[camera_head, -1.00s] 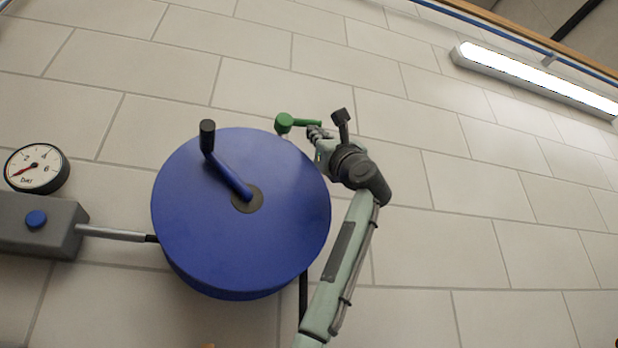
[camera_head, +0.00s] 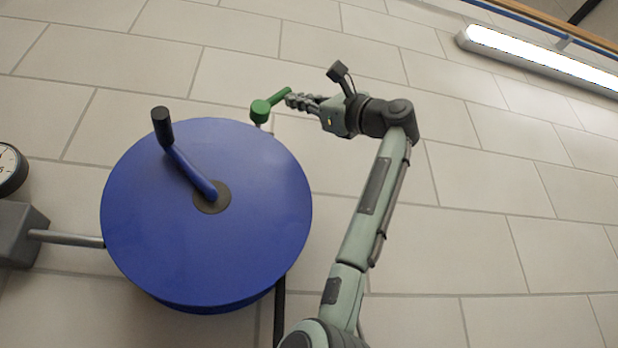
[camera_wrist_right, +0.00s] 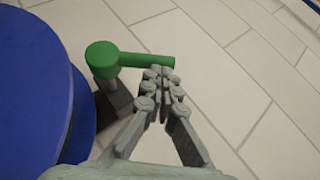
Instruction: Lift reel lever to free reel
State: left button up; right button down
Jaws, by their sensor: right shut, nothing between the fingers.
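The green reel lever (camera_head: 274,102) sits at the upper right of the blue reel (camera_head: 250,190). Its arm slants up to the right from its round hub. In the right wrist view the green lever (camera_wrist_right: 145,60) lies across the top, with the blue reel (camera_wrist_right: 30,80) at the left. My right gripper (camera_head: 290,100) is shut and empty, with its fingertips at the free end of the lever, seemingly against its underside. In the wrist view the gripper's fingertips (camera_wrist_right: 160,72) overlap the lever end, so exact contact is hard to tell. My left gripper is not in view.
A blue crank with a black knob (camera_head: 162,126) stands out from the reel face. A grey box (camera_head: 20,235) with a pipe and a gauge (camera_head: 8,168) are at the left edge. The tiled wall right of my arm is clear, with a lamp (camera_head: 540,58) high up.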

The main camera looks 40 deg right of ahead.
pick_arm(q)
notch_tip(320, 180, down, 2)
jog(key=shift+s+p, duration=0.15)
jog(key=shift+p, duration=0.15)
pick_arm(e)
jog(key=shift+w+a+r, duration=0.2)
jog(key=shift+a+r, duration=0.05)
jog(key=shift+r, duration=0.15)
jog(key=shift+w+a+r, duration=0.15)
jog(key=shift+a+r, duration=0.05)
jog(key=shift+r, duration=0.2)
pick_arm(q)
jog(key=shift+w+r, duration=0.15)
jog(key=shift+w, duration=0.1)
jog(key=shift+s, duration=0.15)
pick_arm(e)
jog(key=shift+f, duration=0.1)
